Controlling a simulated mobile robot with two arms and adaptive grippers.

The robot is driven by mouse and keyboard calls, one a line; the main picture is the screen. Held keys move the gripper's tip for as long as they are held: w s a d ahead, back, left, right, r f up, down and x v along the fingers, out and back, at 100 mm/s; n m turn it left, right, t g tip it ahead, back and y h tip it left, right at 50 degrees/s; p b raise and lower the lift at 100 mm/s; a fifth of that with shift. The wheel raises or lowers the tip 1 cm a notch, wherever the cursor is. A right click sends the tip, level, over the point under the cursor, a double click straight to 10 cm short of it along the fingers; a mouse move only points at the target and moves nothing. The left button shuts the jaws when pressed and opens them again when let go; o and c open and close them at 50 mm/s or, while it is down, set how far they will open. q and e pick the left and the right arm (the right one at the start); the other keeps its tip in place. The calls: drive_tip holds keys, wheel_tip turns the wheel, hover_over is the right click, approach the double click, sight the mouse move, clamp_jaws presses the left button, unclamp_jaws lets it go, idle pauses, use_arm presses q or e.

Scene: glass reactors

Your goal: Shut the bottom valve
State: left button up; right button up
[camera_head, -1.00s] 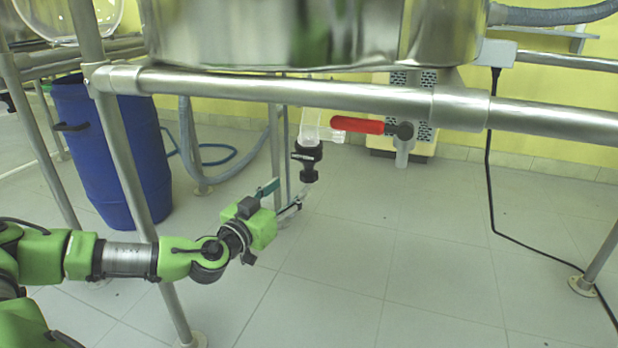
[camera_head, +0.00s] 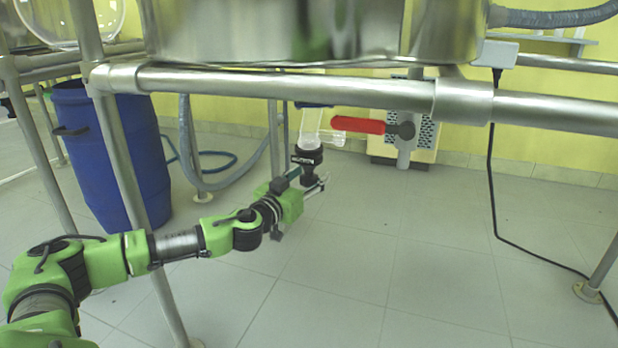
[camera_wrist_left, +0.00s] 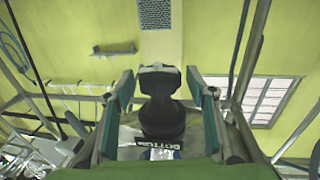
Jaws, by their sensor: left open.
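The bottom valve shows in the head view as a clear glass body (camera_head: 311,126) under the steel vessel, with a black fitting (camera_head: 307,157) at its lower end. A red lever (camera_head: 357,125) lies roughly level beside the glass. My left gripper (camera_head: 314,182) is open at the lower black part, below the red lever. In the left wrist view, the black part (camera_wrist_left: 161,115) stands between the two green-padded fingers (camera_wrist_left: 160,88), with a gap on each side. My right gripper is out of view.
A steel rail (camera_head: 290,87) crosses above the valve, and a slanted steel post (camera_head: 122,180) stands near my left arm. A blue barrel (camera_head: 112,150) is at the left. A black cable (camera_head: 491,180) hangs at the right. The floor in the middle is clear.

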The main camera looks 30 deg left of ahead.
use_arm(q)
drive_tip(key=c, duration=1.1)
